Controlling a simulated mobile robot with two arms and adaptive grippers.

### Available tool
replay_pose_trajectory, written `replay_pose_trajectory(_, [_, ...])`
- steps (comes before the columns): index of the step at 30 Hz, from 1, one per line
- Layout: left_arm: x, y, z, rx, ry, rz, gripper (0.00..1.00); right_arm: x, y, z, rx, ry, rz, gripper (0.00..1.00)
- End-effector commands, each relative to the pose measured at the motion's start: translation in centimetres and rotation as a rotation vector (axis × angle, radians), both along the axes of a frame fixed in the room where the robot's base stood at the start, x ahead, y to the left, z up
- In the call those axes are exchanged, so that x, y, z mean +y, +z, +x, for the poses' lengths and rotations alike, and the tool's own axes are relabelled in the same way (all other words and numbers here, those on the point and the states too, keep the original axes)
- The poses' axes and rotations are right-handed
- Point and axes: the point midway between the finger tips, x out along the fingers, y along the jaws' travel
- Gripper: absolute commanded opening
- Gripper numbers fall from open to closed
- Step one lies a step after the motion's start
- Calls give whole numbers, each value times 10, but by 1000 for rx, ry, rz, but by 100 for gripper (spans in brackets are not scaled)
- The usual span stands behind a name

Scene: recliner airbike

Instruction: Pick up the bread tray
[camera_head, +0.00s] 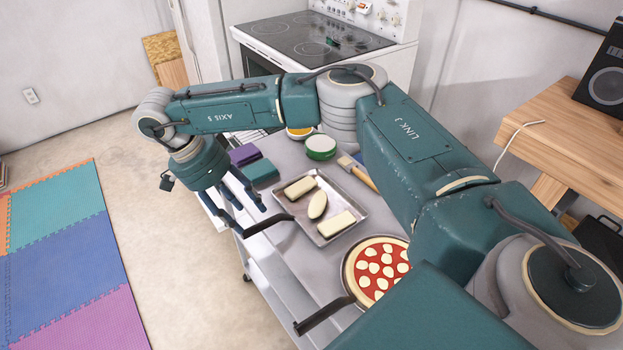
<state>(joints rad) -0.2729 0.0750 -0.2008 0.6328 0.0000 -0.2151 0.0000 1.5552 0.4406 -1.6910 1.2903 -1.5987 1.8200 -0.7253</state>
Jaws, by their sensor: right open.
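The bread tray (338,194) is a shallow metal tray on a grey cart top. It holds 3 pale bread pieces: an oval loaf (317,205) and two rectangular ones (336,223). My right gripper (251,219), on the teal arm reaching across from the right, is at the left side of the tray, over the cart's left edge. Its dark fingers point down and are spread, with nothing seen between them. Whether they touch the tray cannot be told. My left gripper is not in view.
A pizza (377,270) lies in front of the tray. Behind it are a green-rimmed round container (321,147), a teal box (261,171) and a purple box (243,155). A wooden-handled tool (359,172) lies right of the tray. Dark bars (325,315) stick out from the cart's left side.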

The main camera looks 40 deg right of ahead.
Motion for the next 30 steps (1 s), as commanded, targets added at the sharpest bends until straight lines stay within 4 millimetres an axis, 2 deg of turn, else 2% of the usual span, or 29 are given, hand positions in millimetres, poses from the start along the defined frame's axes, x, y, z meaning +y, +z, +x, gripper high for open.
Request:
replay_pose_trajectory(1, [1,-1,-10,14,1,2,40,-11,8,2,-6,5,-36,48])
replay_pose_trajectory(4, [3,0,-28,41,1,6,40,-24,11,3,-8,7,-73,48])
replay_pose_trajectory(7, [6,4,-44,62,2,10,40,-32,-1,-1,-5,8,-80,48])
replay_pose_trajectory(10, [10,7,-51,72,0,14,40,-38,-16,-4,-5,6,-79,48])
replay_pose_trajectory(17, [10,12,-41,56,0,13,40,-44,-36,-8,-7,6,-75,48])
replay_pose_trajectory(23, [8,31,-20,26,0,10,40,-54,-58,-13,-4,5,-76,48])
replay_pose_trajectory(27, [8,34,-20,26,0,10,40,-61,-76,-15,-8,4,-75,48])
replay_pose_trajectory(30, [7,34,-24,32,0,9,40,-62,-82,-16,-8,6,-75,48])
